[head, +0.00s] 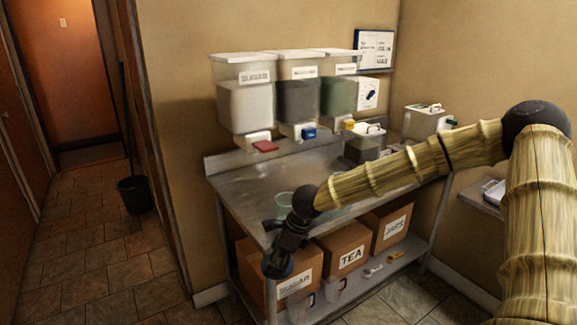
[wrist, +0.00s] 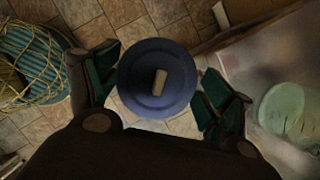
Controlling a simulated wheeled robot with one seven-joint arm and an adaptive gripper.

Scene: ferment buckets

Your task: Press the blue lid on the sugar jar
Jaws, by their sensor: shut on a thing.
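The blue lid (wrist: 140,92) is round with a pale knob (wrist: 161,82) on top. My gripper (wrist: 158,88) is shut on it, one finger at each side of its rim. In the head view my gripper (head: 280,254) hangs in front of the steel table's front left edge, with the lid (head: 278,272) beneath it, below the table top's height. A pale green glass jar (wrist: 283,108) stands on the table to the right of the lid in the wrist view. Its rim also shows in the head view (head: 284,198), just behind my wrist. I read no label on it.
The steel table (head: 240,184) has bare top at left. Several labelled dispensers (head: 246,105) hang above its back. Boxes marked SUGAR (head: 290,278), TEA (head: 350,258) and another (head: 393,232) stand on the lower shelf. A black bucket (head: 135,194) stands by the doorway at left.

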